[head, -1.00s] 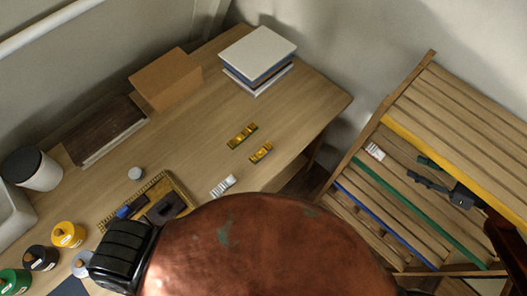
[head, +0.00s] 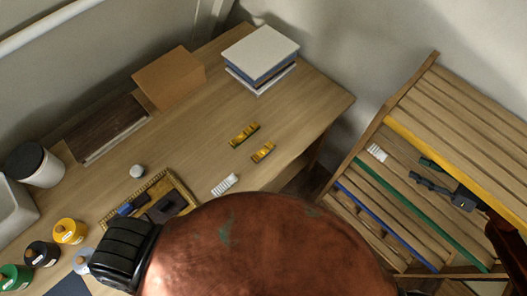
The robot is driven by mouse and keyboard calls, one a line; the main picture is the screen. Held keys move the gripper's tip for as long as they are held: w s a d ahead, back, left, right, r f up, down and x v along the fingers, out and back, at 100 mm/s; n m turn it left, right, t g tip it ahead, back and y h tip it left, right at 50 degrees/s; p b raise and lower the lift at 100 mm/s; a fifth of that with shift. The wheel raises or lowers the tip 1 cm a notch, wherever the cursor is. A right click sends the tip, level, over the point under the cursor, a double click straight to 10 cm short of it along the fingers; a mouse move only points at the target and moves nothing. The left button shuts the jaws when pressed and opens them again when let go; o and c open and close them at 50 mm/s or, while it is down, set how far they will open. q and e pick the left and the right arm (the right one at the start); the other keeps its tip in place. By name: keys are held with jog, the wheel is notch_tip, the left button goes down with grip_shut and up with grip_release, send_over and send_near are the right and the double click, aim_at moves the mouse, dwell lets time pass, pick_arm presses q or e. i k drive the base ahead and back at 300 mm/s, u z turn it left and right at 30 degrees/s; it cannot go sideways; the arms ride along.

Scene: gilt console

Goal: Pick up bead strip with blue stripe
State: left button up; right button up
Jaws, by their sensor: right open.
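Two small gold strips lie on the wooden table: one gold strip (head: 244,135) and, just in front of it, another gold strip (head: 262,152). A white ridged strip (head: 224,185) lies nearer, beside the copper dome. Another white ridged strip (head: 377,152) lies on the slatted rack at right. I cannot make out a blue stripe on any of these strips. My right gripper (head: 421,172) is open above the rack, to the right of the white strip there and apart from it. My left gripper is not in view.
The slatted rack (head: 455,120) has yellow, green and blue bands. A gilt-edged tray (head: 172,177) holds dark and blue pieces. Paint jars (head: 69,231), a brown box (head: 170,78) and stacked books (head: 260,50) stand on the table. A copper dome (head: 260,250) hides the near table.

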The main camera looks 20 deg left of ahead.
aim_at(269, 147)
jog(key=k, duration=1)
